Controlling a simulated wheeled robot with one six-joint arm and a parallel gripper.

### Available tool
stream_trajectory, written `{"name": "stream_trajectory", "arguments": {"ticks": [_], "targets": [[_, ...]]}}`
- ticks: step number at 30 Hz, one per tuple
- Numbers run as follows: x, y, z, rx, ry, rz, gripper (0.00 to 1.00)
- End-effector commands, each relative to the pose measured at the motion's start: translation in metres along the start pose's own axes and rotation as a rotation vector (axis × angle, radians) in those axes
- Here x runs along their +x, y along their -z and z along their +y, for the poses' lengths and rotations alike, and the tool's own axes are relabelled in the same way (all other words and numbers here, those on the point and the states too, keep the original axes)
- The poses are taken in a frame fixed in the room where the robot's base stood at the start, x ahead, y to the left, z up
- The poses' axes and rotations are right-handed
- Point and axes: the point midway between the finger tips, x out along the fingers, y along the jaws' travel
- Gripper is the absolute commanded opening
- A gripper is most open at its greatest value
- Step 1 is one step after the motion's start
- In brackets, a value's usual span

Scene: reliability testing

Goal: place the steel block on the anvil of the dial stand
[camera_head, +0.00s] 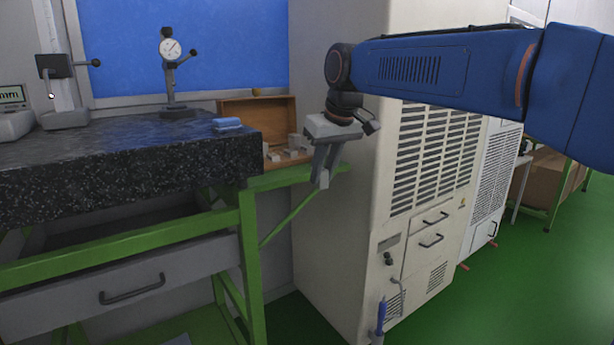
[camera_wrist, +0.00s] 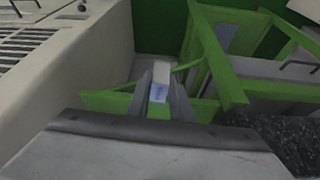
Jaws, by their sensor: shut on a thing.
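My gripper (camera_head: 323,182) hangs pointing down to the right of the granite table, beside the cream cabinet. In the wrist view my gripper (camera_wrist: 159,98) is shut on the steel block (camera_wrist: 161,73), a small pale block with a bluish marked face between the fingers. In the head view the block is hard to make out at the fingertips. The dial stand (camera_head: 171,85) stands upright at the back of the granite table, with a round white dial. Its anvil (camera_head: 177,112) is the dark base under the dial, with no block visible on it.
An open wooden case (camera_head: 257,112) with several pale blocks (camera_head: 292,150) sits right of the granite table (camera_head: 120,165). A blue cloth-like item (camera_head: 227,124) lies near the table's right edge. Another stand (camera_head: 60,85) is at left. The cream cabinet (camera_head: 345,240) is close to my gripper.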

Motion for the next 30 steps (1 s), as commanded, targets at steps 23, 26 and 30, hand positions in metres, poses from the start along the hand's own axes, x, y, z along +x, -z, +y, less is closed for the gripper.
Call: {"name": "stream_trajectory", "arguments": {"ticks": [23, 26, 30], "targets": [[0.304, -0.152, 0.133, 0.244, -0.099, -0.007, 0.00], [0.339, -0.168, 0.147, 0.271, -0.111, -0.006, 0.00], [0.380, -0.189, 0.166, 0.303, -0.124, -0.006, 0.00]]}}
